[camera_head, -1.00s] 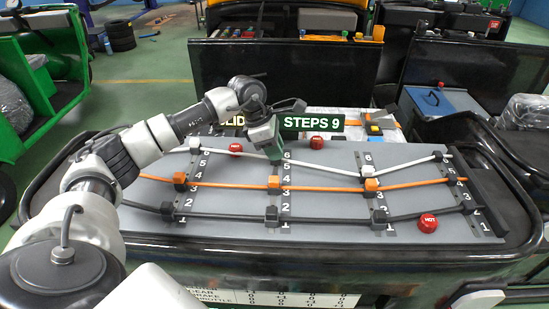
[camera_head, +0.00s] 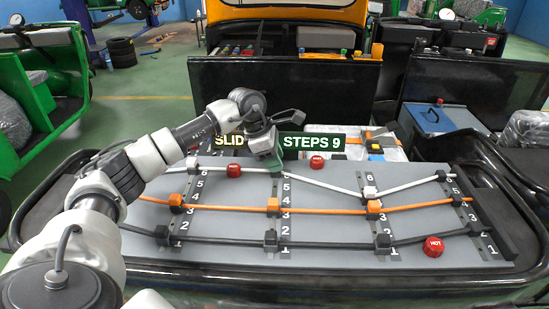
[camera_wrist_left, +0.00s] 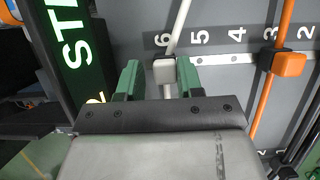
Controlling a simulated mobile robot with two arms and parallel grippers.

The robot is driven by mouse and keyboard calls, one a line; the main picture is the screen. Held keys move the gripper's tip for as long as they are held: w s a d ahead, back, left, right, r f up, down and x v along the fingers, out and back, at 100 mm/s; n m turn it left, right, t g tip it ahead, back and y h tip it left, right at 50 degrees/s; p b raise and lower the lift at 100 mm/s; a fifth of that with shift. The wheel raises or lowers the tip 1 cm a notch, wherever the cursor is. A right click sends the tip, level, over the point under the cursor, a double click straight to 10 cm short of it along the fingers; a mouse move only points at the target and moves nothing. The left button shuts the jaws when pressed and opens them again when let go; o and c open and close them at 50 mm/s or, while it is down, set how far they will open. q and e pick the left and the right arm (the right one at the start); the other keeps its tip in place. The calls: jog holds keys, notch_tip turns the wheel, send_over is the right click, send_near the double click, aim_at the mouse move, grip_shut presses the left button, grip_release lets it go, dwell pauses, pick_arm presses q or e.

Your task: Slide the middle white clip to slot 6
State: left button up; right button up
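The middle white clip (camera_wrist_left: 165,71) lies between the two green fingers of my left gripper (camera_wrist_left: 158,78) in the left wrist view, level with the printed 6. A gap shows on its left side, and the right finger is very close to it. My left gripper (camera_head: 277,166) is open over the top of the second slotted rail in the head view, hiding most of this clip. The white cable (camera_head: 318,179) runs through it. My right gripper is not in view.
Orange clips (camera_head: 273,205) and black clips (camera_head: 270,238) sit lower on the rails. Red HOT knobs stand at the back left (camera_head: 234,170), back middle (camera_head: 317,162) and front right (camera_head: 433,247). A lit sign (camera_head: 315,144) stands behind the panel, partly hidden by my gripper.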

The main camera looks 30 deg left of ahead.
pick_arm(q)
jog(key=shift+a+r, duration=0.15)
jog(key=shift+r, duration=0.1)
jog(key=b+v, duration=0.2)
jog(key=v, duration=0.8)
jog(key=shift+r, duration=0.15)
